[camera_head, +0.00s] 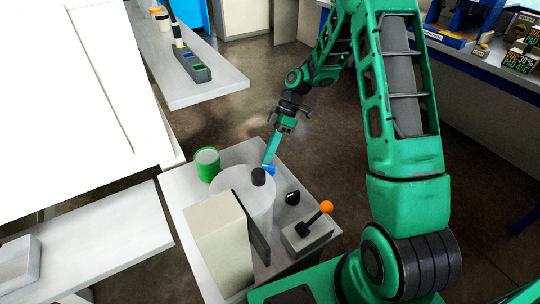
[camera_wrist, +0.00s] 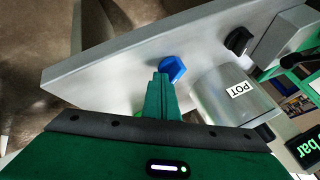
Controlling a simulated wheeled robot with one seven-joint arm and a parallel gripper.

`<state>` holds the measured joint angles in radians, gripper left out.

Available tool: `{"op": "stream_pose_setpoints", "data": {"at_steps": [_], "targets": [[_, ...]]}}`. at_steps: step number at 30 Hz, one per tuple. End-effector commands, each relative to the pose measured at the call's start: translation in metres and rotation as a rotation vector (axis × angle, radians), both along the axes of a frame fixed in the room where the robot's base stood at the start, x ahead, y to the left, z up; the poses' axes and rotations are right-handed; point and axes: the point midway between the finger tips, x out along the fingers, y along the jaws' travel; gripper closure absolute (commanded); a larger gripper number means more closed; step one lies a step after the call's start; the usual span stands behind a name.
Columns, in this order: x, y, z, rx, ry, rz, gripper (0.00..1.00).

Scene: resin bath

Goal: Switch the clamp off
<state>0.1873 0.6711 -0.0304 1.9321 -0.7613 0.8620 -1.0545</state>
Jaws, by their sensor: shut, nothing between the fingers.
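My gripper (camera_head: 268,160) reaches down over the bench (camera_head: 185,187), its green fingers shut and empty. In the wrist view the fingertips (camera_wrist: 162,75) are right beside a blue knob (camera_wrist: 173,69), overlapping its edge; I cannot tell whether they touch it. A black knob (camera_head: 292,198) sits nearer on the same bench and shows in the wrist view (camera_wrist: 239,41). A lever with an orange ball (camera_head: 326,207) rises from a grey box (camera_head: 306,237). No label marks the clamp's control.
A grey cylinder labelled POT (camera_wrist: 215,92) stands close to the knobs, with a pale block (camera_head: 218,243) beside it. A green can (camera_head: 207,163) stands at the bench's far left. Open floor (camera_head: 215,118) lies beyond the bench.

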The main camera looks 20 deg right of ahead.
Motion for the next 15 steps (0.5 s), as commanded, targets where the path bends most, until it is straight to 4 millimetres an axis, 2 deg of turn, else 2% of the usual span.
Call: {"op": "stream_pose_setpoints", "data": {"at_steps": [15], "targets": [[0.003, 0.014, 0.000, -0.001, 0.000, 0.388, 1.00]]}}
